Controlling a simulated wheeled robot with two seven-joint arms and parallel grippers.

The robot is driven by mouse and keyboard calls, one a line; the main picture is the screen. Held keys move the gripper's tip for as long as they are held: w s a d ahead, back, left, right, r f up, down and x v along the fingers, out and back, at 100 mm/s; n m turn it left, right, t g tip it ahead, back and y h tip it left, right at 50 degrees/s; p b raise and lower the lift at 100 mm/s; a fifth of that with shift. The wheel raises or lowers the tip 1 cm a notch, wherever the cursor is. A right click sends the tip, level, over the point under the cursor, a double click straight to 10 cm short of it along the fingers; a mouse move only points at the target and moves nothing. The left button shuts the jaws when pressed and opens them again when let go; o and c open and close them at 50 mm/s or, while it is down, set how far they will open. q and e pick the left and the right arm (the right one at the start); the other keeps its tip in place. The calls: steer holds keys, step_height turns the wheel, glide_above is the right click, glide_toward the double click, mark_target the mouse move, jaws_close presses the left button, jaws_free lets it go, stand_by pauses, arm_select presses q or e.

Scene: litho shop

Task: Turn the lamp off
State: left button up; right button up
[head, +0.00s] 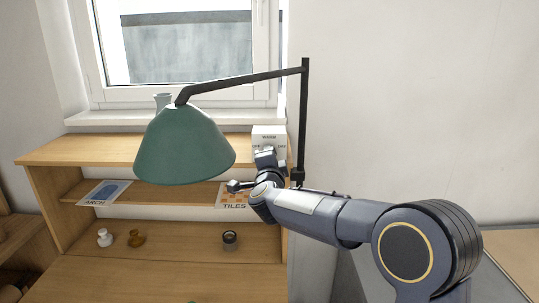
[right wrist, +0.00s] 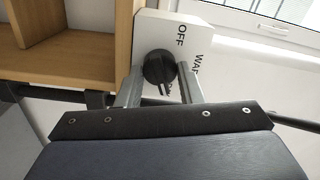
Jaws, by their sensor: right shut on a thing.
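The lamp has a green shade (head: 185,145) hanging from a dark arm on a black post (head: 303,120); the underside of the shade is hidden, so I cannot tell if it is lit. A white switch box (head: 268,133) stands by the post at the right end of the shelf. In the right wrist view the box (right wrist: 192,36) carries a round black knob (right wrist: 157,66) and the labels OFF and "WAR...", with another label partly hidden. My right gripper (right wrist: 160,82) is shut on the knob. The knob's exact pointing direction is unclear. My left gripper is out of view.
The wooden shelf (head: 95,150) stands below the window, with a white vase (head: 162,101) behind the shade. Cards reading ARCH (head: 104,193) and TILES (head: 232,194) lean on the middle shelf.

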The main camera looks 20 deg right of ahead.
steer(key=shift+n, duration=0.6)
steer(key=shift+f, duration=0.1)
steer(key=o, duration=1)
steer(key=shift+c, duration=0.2)
steer(key=b+v, duration=0.2)
steer(key=v, duration=0.6)
